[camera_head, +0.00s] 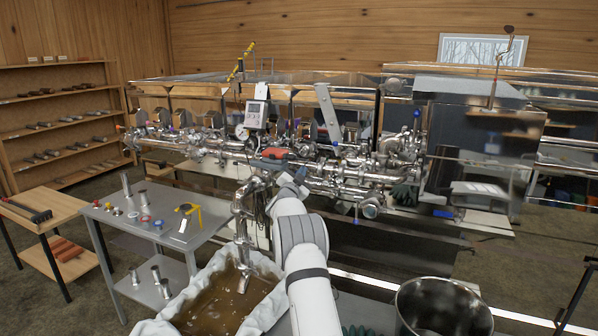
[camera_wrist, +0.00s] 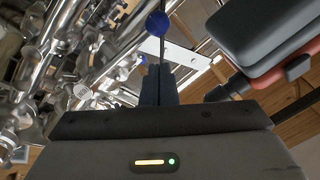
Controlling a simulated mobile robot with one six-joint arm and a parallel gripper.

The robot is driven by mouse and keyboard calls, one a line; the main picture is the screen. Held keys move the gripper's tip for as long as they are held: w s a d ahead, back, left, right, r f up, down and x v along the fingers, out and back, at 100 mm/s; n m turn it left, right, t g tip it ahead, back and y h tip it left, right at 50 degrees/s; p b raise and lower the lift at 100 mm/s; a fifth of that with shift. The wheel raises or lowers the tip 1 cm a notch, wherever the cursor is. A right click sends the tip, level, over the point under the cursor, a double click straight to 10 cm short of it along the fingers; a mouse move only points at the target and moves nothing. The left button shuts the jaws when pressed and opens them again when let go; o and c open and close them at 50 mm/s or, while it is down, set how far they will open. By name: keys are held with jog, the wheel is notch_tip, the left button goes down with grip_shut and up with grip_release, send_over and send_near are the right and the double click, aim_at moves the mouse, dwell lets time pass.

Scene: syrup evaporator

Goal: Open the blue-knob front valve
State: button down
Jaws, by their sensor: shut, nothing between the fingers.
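In the wrist view a blue ball knob (camera_wrist: 157,23) on a thin stem stands just beyond my fingertips. A second blue knob (camera_wrist: 123,73) shows to the left among the steel pipes. My gripper (camera_wrist: 158,72) is shut and empty, its dark fingers together and in line with the ball knob's stem; I cannot tell whether they touch it. Small blue parts show there too, and I cannot tell which one is the front valve's.
A grey and orange device (camera_wrist: 268,35) is close on the right in the wrist view. A tub of brown liquid (camera_head: 215,305) and a steel pot (camera_head: 443,305) flank my arm. A grey table (camera_head: 160,215) with small fittings stands left, with shelves (camera_head: 60,115) behind.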

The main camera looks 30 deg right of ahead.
jog(key=shift+w+a+f+p, duration=0.15)
jog(key=shift+w+f+p, duration=0.2)
jog(key=shift+w+f, duration=0.4)
